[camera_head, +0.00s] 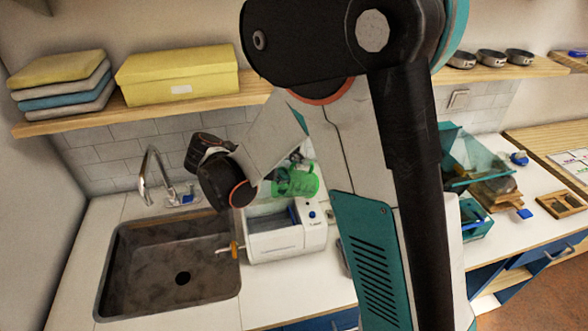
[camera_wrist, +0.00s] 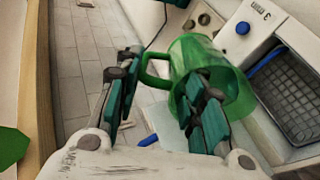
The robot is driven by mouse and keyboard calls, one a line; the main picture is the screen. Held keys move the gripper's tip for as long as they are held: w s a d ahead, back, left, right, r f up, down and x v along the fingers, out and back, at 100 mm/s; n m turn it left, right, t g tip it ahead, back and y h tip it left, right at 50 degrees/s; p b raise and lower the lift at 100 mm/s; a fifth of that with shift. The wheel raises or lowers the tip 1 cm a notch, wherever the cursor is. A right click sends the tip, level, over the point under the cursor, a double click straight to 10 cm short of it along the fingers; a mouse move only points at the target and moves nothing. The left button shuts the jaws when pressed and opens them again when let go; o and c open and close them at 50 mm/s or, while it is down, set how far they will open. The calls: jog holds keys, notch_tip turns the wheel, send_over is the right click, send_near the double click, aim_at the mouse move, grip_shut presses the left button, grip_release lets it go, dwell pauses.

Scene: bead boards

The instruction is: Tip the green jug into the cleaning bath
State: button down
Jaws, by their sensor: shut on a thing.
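The green jug (camera_head: 299,182) is see-through and hangs above the back of the cleaning bath (camera_head: 275,243), a white box with a dark basin and a blue knob. The bath's basin with a mesh basket shows at the right there. I cannot make out any contents in the jug. In the head view, my arm hides most of my gripper.
A sink (camera_head: 135,262) with a tap (camera_head: 155,178) lies left of the bath. An orange-handled spout (camera_head: 234,249) sticks out from the bath's left side. A shelf (camera_head: 160,112) with a yellow box (camera_head: 178,75) runs above. Teal equipment (camera_head: 475,160) stands at right.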

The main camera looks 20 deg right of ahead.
jog(key=shift+s+a+f+h+b, duration=0.1)
jog(key=shift+a+f+h+b, duration=0.4)
jog(key=shift+b, duration=0.6)
jog(key=shift+r, duration=0.3)
jog(key=shift+s+a+f+t+h+b, duration=0.15)
jog(key=shift+a+f+h+b, duration=0.7)
jog(key=shift+b, duration=1.25)
jog(key=shift+s+a+f+t+h+b, duration=0.1)
jog(key=shift+a+f+t+h+b, duration=0.35)
jog(key=shift+h+b, duration=1.2)
dwell(2.8)
